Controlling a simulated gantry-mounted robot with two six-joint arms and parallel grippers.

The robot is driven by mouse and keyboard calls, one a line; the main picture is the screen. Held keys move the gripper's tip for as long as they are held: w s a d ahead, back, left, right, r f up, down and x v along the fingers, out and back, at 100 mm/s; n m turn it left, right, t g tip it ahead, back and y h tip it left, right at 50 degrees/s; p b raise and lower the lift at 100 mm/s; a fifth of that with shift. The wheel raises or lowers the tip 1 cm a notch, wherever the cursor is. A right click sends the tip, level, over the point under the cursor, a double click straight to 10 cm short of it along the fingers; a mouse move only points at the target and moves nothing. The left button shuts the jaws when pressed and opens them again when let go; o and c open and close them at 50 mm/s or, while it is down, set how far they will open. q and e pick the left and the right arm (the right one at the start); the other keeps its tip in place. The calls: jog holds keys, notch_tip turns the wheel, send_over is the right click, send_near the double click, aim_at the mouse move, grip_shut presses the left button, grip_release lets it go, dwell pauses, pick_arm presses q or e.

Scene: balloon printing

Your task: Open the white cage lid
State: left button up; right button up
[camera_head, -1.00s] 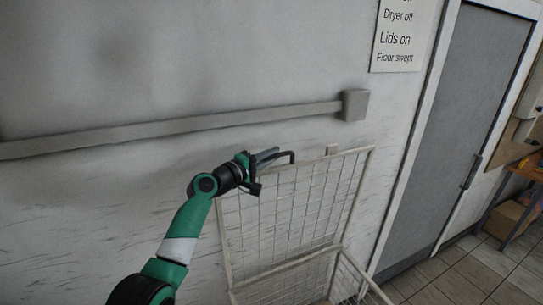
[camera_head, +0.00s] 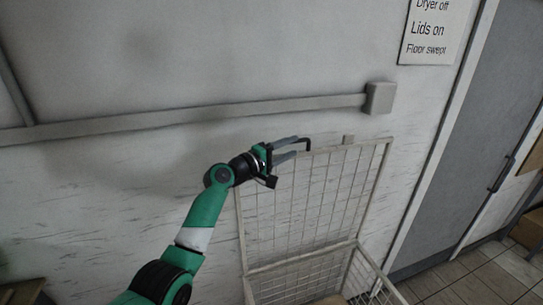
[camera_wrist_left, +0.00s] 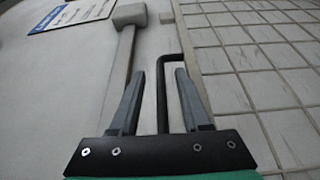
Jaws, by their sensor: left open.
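The white cage lid (camera_head: 318,200) is a wire-mesh panel standing raised, close to upright, in front of the wall. Its lower edge meets the white cage (camera_head: 376,282), only partly in view at the bottom. A black bent handle (camera_head: 306,141) is at the lid's top left edge. My left gripper (camera_head: 287,147) is open at that corner. In the left wrist view the black handle (camera_wrist_left: 162,92) runs between the two spread fingers, with gaps on both sides. The lid's mesh (camera_wrist_left: 255,60) fills the right of that view. My right gripper is not in view.
A grey wall rail (camera_head: 200,120) with an end box (camera_head: 380,97) runs just above the gripper. A sign (camera_head: 430,30) hangs above right. A grey door (camera_head: 462,150) and tiled floor (camera_head: 490,270) lie right of the cage.

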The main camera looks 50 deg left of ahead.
pick_arm(q)
jog(key=s+p, duration=0.4)
jog(key=s, duration=0.6)
jog(key=shift+s+f+p, duration=0.15)
jog(key=shift+s+p, duration=0.1)
jog(key=shift+p, duration=0.05)
